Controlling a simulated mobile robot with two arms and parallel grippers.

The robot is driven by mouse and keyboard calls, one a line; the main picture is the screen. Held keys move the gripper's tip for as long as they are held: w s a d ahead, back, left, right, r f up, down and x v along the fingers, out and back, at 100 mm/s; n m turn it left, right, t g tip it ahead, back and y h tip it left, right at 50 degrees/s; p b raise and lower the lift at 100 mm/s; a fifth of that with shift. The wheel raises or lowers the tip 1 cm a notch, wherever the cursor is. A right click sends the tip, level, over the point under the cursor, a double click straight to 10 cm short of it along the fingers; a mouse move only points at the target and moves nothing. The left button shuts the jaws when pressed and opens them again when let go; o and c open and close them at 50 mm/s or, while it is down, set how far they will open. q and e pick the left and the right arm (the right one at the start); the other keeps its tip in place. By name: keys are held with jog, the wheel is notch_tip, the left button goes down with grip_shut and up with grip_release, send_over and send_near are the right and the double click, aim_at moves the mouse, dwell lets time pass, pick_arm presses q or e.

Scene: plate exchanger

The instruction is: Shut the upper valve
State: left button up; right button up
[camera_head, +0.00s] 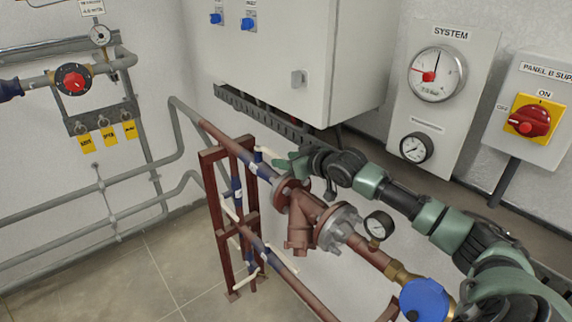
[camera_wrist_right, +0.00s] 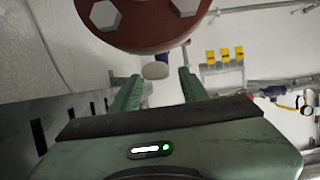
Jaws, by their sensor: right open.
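The upper valve (camera_head: 251,164) is a blue body on the upper brown pipe, with a pale lever (camera_head: 269,154) pointing right towards my right gripper (camera_head: 281,164). In the right wrist view my right gripper (camera_wrist_right: 157,76) is open, with its two green fingers apart. The rounded pale end of the lever (camera_wrist_right: 155,70) appears between the fingertips, slightly beyond them. I cannot tell whether it touches a finger. In the head view the fingers partly cover the space beside the lever. My left gripper is not in view.
A red-brown flange (camera_wrist_right: 145,18) lies close above the fingers in the wrist view. A lower pipe carries another pale lever (camera_head: 282,258). A gauge (camera_head: 379,225) stands on the brown pipe below my right arm. A grey cabinet (camera_head: 285,50) hangs behind. Floor at left is clear.

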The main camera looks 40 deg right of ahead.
jog(key=shift+w, duration=0.2)
grip_shut()
dwell(1.4)
